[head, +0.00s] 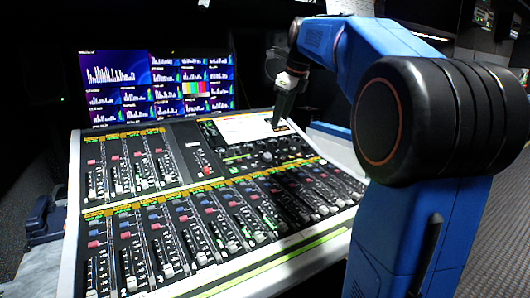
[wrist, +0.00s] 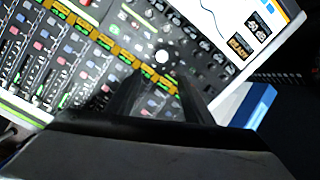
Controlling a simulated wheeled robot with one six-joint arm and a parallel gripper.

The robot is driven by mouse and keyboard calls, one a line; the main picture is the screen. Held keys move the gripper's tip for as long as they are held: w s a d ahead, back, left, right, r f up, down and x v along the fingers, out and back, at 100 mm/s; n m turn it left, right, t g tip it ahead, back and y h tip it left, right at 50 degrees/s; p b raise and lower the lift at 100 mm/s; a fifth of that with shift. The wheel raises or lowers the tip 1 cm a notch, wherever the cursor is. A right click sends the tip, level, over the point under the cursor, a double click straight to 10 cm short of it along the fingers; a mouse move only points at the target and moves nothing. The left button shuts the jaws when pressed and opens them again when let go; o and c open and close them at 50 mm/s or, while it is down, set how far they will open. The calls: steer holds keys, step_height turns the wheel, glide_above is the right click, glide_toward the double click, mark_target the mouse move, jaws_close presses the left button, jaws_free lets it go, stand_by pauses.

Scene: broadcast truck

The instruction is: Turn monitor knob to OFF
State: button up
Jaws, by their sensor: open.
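The mixing console (head: 72,200) has a section of small dark knobs (head: 268,156) at its upper right. I cannot tell which knob is the monitor knob, or read any OFF mark or knob setting.
A monitor with bar graphs (head: 115,75) stands behind the console. Rows of faders (head: 165,245) fill the console's front and left. In the wrist view, the white display (wrist: 222,15) lies at upper right, and a blue object (wrist: 255,103) is right of the fingers.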

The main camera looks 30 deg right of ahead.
glide_toward(268, 155)
steer(key=x, duration=0.8)
steer(key=shift+a+f, duration=0.1)
steer(key=shift+f, duration=0.15)
steer(key=shift+c, duration=0.6)
steer(key=c, duration=1)
